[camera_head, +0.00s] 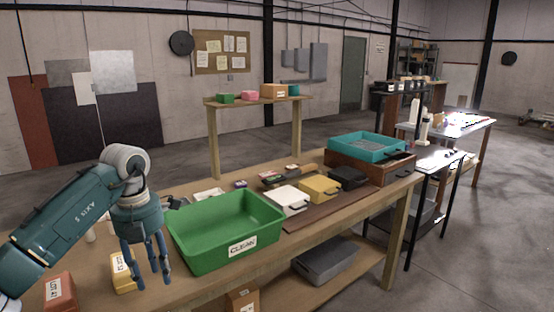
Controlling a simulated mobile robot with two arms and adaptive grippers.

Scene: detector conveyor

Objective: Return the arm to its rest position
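My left arm (70,215) comes in from the left edge, bent over the near left end of the wooden table. Its gripper (152,284) points down with its fingers apart and nothing seen between them. It is just left of the green bin (200,262) labelled CLEAN, and partly covers a yellow labelled box (120,274). I cannot tell whether a finger touches that box. My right gripper is not in view.
A red-brown labelled box (62,294) stands at the near left. A white case (288,197), a yellow case (319,187) and a teal tray (364,147) lie further right on the table. A grey bin (325,262) is on the lower shelf.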

